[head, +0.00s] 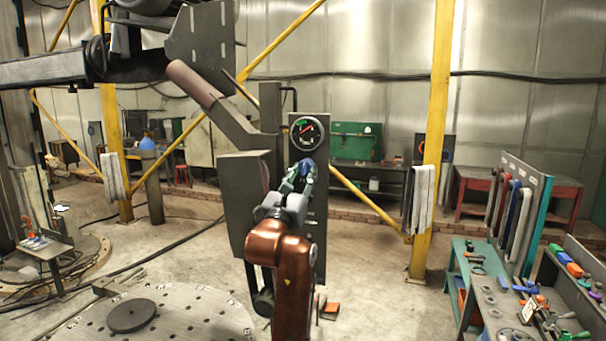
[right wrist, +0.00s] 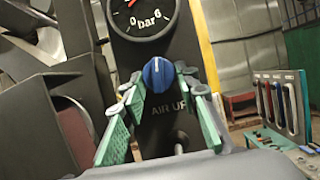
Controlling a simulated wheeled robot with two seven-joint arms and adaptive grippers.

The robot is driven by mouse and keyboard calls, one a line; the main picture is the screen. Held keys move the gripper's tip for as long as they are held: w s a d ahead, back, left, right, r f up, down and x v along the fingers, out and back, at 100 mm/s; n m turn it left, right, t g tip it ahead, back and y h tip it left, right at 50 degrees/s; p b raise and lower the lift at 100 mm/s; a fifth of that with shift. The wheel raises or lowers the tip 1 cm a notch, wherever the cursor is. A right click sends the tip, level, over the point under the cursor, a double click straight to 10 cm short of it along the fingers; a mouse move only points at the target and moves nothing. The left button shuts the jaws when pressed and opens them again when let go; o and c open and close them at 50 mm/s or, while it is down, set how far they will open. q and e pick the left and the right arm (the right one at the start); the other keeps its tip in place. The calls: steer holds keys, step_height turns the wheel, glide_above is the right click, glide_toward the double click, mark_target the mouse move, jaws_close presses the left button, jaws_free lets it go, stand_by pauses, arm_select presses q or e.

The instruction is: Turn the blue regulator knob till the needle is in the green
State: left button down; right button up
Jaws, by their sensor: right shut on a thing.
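The blue regulator knob (right wrist: 158,75) sits on a dark upright panel (right wrist: 170,125), below the gauge and above the lettering "AIR UP". My right gripper (head: 304,166) reaches up in front of this panel, its fingertips on either side of the knob and closed on it. The green finger pads show left and right in the right wrist view. The round gauge (head: 307,132) has a dark face and a red needle; it is too small to read exactly. In the right wrist view the gauge (right wrist: 143,14) is cut off at the top. My left gripper is out of view.
A dark metal box (head: 250,195) stands left of the panel. A heavy boom (head: 205,45) hangs above left. A yellow post (head: 437,120) rises to the right. A green bench with tools (head: 470,265) stands at lower right. The floor between is fairly open.

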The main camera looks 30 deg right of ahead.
steer(key=c, duration=0.5)
steer(key=shift+c, duration=0.2)
steer(key=shift+m, duration=0.4)
